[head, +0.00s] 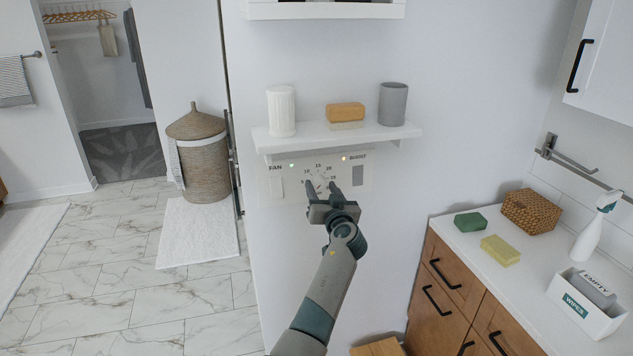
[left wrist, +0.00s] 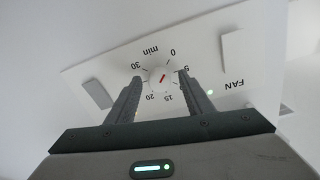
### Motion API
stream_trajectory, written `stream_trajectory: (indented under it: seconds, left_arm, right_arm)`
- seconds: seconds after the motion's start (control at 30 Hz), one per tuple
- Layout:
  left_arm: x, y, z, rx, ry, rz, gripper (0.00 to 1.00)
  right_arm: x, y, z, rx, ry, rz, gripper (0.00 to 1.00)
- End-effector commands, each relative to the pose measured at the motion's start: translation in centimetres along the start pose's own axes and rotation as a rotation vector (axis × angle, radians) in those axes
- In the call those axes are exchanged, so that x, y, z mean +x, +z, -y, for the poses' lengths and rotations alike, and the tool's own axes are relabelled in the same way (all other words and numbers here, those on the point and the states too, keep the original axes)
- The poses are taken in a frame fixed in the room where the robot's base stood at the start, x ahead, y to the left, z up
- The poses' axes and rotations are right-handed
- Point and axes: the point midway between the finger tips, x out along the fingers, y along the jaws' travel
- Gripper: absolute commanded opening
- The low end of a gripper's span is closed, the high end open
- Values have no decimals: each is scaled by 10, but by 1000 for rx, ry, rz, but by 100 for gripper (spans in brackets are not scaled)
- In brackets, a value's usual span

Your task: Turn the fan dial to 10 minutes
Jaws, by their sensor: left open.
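The fan dial is a small white knob (left wrist: 159,76) with a red pointer line, on a white wall panel (head: 362,179) marked FAN and BOOST. The left wrist view shows the panel upside down, with 0, 5, 15, 20, 30 and "min" readable around the dial; the 10 is hidden there. The red line slants toward the 0 and 5 side, but its exact reading is unclear. My left gripper (head: 322,186) is open in front of the panel, one finger on each side of the dial. Gaps show between fingers and knob. My right gripper is out of view.
A white shelf (head: 345,137) just above the panel holds a white cup (head: 281,111), an orange block (head: 345,112) and a grey cup (head: 392,104). A counter (head: 463,238) with sponges, a basket and a spray bottle stands at right. A wicker hamper (head: 200,160) stands at left.

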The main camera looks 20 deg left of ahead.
Motion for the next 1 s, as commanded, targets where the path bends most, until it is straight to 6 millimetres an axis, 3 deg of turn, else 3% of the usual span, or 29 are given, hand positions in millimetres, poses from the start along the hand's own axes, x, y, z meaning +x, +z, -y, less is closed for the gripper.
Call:
stream_trajectory:
  seconds: [0.4, 0.43, 0.6, 1.0]
  left_arm:
    - [-1, 0, -2, 0, 0, 0, 47]
    - [-1, 0, -2, 0, 0, 0, 45]
    - [-1, 0, -2, 0, 0, 0, 6]
    - [-1, 0, -2, 36, 0, 1, 6]
  right_arm:
    - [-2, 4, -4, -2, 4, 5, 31]
    - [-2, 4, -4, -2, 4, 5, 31]
    - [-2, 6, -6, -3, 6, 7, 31]
    - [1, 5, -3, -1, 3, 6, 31]
